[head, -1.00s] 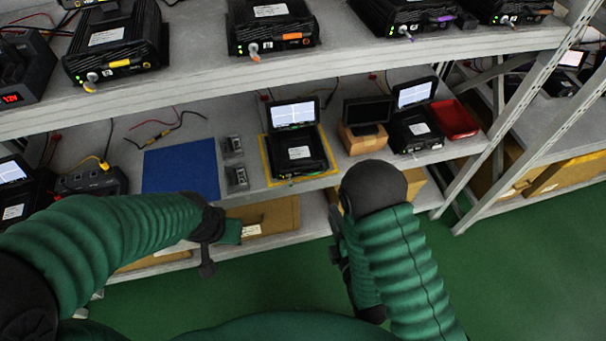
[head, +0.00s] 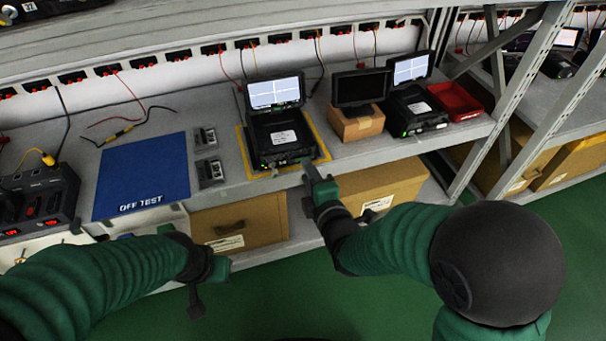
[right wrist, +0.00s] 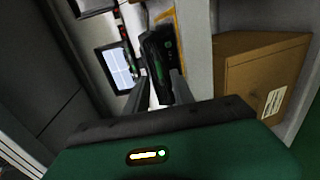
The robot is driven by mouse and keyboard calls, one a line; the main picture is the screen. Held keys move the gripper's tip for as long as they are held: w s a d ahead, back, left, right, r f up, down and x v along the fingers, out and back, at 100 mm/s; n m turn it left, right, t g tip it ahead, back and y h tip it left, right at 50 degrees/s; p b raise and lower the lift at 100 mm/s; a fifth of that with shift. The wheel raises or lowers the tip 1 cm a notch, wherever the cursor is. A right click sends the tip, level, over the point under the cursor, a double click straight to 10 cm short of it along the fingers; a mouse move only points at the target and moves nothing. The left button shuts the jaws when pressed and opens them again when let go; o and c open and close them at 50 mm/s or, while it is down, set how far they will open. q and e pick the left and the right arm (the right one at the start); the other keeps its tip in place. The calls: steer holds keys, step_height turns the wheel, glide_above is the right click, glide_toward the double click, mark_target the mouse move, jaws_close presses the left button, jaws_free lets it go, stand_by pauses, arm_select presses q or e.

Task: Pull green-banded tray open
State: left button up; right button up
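A black test unit (head: 278,138) with a raised lit screen stands inside a yellow outline on the middle shelf. A small green mark shows low on its front; I take it for the green-banded tray. The right wrist view shows its dark front with green marks (right wrist: 158,58). My right gripper (head: 310,172) is just in front of the unit, at the shelf's front edge. Its two fingers (right wrist: 158,92) are apart, with the unit's front beyond and between them; contact is not clear. My left gripper (head: 200,290) hangs below the shelf, away from the unit; its fingers are unclear.
A second black unit (head: 415,112), a small dark monitor on a cardboard box (head: 358,125) and a red bin (head: 455,100) stand to the right. A blue mat (head: 143,178) lies left. Brown boxes (head: 240,223) sit below. A rack upright (head: 515,85) stands right.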

steer(key=b+x, duration=0.1)
steer(key=x, duration=0.4)
steer(key=shift+d, duration=0.15)
steer(key=shift+c, duration=0.3)
jaws_close()
steer(key=shift+f, duration=0.15)
stand_by(0.8)
